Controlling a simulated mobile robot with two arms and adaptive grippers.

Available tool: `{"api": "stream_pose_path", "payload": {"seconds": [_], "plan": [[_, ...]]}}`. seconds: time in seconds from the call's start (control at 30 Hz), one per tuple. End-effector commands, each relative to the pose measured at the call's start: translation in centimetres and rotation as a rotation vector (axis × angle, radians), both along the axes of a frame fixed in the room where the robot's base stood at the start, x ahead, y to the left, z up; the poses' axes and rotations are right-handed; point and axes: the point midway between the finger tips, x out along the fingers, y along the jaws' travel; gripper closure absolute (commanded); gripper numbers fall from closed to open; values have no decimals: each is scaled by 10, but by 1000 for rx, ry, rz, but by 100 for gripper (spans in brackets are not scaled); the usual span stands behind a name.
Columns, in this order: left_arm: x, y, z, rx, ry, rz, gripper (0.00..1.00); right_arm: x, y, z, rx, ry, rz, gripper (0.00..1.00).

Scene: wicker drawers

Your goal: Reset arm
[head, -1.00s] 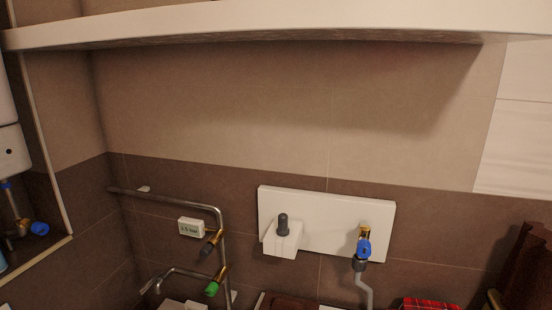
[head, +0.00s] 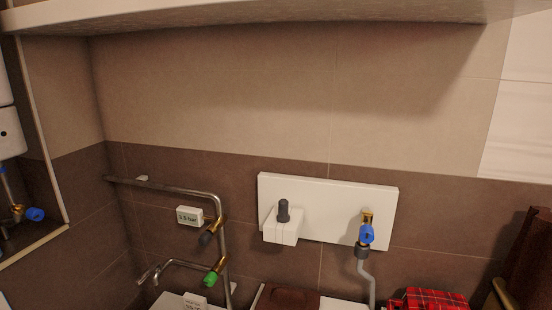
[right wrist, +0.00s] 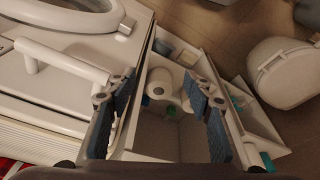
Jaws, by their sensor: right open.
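My right gripper (right wrist: 158,125) is open in the right wrist view. Its two dark blue-padded fingers stand wide apart, with nothing between them. Below and beyond the fingers is an open white drawer (right wrist: 204,55) holding white rolls (right wrist: 158,84) and small bottles or boxes. I cannot tell whether the fingers touch the drawer. Neither gripper shows in the head view.
In the head view, pipes (head: 165,189) with a green-handled valve (head: 210,279), a white wall panel (head: 330,200) and a blue valve (head: 366,234) line the wall under a shelf (head: 250,15).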

Motion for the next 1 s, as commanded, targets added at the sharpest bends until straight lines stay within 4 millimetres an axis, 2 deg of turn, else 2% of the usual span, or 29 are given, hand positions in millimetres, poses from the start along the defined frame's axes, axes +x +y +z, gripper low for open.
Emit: {"api": "stream_pose_path", "payload": {"seconds": [0.03, 0.2, 0.37, 0.4, 0.6, 0.7, 0.8, 0.9, 1.0], "plan": [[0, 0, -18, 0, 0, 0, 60, -3, 0, -41, -1, 16, 2, 53], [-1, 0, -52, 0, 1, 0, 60, -15, -1, -151, -4, 47, 8, 53], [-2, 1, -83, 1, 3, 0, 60, -41, -4, -248, -8, 76, 14, 53], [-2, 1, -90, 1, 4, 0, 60, -50, -6, -271, -9, 83, 16, 53], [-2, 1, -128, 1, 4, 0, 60, -103, -14, -377, -14, 121, 25, 53], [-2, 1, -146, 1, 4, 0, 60, -134, -19, -421, -17, 139, 29, 53], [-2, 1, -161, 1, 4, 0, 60, -162, -25, -454, -20, 154, 33, 53], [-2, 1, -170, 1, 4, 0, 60, -185, -29, -475, -21, 163, 36, 53], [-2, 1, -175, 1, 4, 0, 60, -199, -32, -486, -22, 170, 38, 53]]}}
